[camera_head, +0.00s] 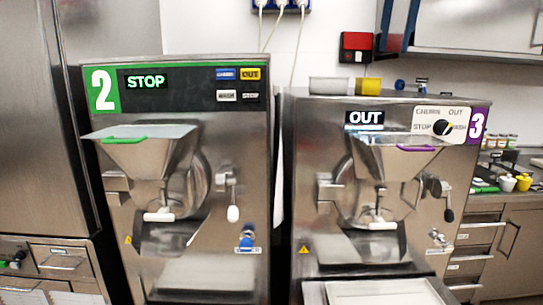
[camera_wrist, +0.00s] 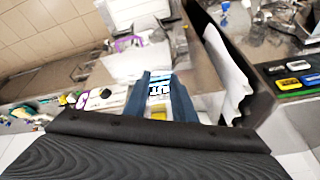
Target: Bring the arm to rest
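My gripper (camera_wrist: 160,74) shows in the wrist view as two blue-grey fingers. The fingers stand apart, with no object seen held between their tips. The OUT display of freezer 3 shows through the gap. A small yellow thing (camera_wrist: 158,114) shows lower in the gap, partly hidden by the dark gripper body. I cannot make out my gripper for sure in the head view. Batch freezer 3 (camera_head: 310,160) has a purple label and its display reads OUT. Batch freezer 2 (camera_head: 100,150) has a green label and its display reads STOP.
A metal pan (camera_head: 329,85) and a yellow container (camera_head: 368,86) stand on freezer 3. A red box (camera_head: 356,46) is on the wall behind. A steel cabinet (camera_head: 470,28) hangs at upper right. A counter (camera_head: 522,190) with small jars and cups is at right. A pale tray (camera_head: 380,292) is in front.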

